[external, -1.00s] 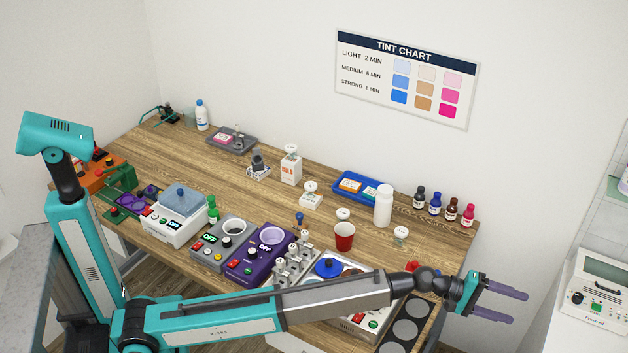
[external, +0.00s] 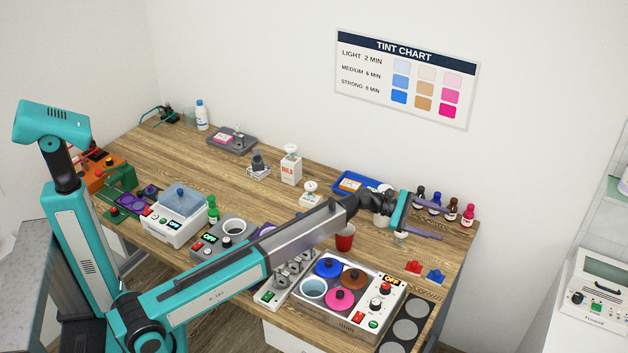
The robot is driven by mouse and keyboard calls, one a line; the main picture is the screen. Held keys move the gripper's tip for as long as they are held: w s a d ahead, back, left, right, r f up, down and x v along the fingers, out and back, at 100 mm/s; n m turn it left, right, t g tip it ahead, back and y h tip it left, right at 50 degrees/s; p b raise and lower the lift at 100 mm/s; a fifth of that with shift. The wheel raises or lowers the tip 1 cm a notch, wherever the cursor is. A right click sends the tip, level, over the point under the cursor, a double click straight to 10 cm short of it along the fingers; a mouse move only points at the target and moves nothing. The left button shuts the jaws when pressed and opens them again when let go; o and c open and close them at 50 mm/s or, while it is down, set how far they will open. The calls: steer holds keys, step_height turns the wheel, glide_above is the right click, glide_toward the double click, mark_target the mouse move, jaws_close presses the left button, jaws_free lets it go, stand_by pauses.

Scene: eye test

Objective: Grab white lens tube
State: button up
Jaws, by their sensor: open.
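A plain white cylinder (external: 380,220), likely the white lens tube, stands near the back right of the wooden table. My wrist hides most of it in the external view; a lower part shows. My gripper (external: 442,223) is open and empty, with its two purple fingers pointing right. In the picture it lies to the right of the cylinder, by the small dark bottles. I cannot tell its exact height or whether it touches anything.
Several small bottles (external: 467,215) stand at the back right edge. A red cup (external: 345,241) and a small clear jar (external: 401,237) are close by. A blue tray (external: 345,190) lies behind. A tint heater (external: 366,320) with coloured lids fills the front right.

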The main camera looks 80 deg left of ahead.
mark_target(383, 192)
steer(key=s+a+n, duration=0.1)
steer(key=s+a, duration=0.2)
steer(key=a, duration=0.3)
steer(key=s+a+r+n+p, duration=0.1)
steer(key=s+a+n, duration=0.1)
steer(key=s+a, duration=0.2)
steer(key=s+a+n+t, duration=0.1)
steer(key=s+a, duration=0.3)
steer(key=a, duration=0.6)
steer(key=shift+r+n+h, duration=0.35)
steer(key=shift+n+h, duration=0.05)
steer(key=shift+n, duration=0.3)
steer(key=s+a+f+b, duration=0.2)
steer(key=s+a+f, duration=0.2)
steer(key=a+f, duration=0.1)
steer(key=shift+s+a+n, duration=0.3)
steer(key=shift+s, duration=0.05)
steer(key=shift+x, duration=1.15)
steer(key=shift+r, duration=0.1)
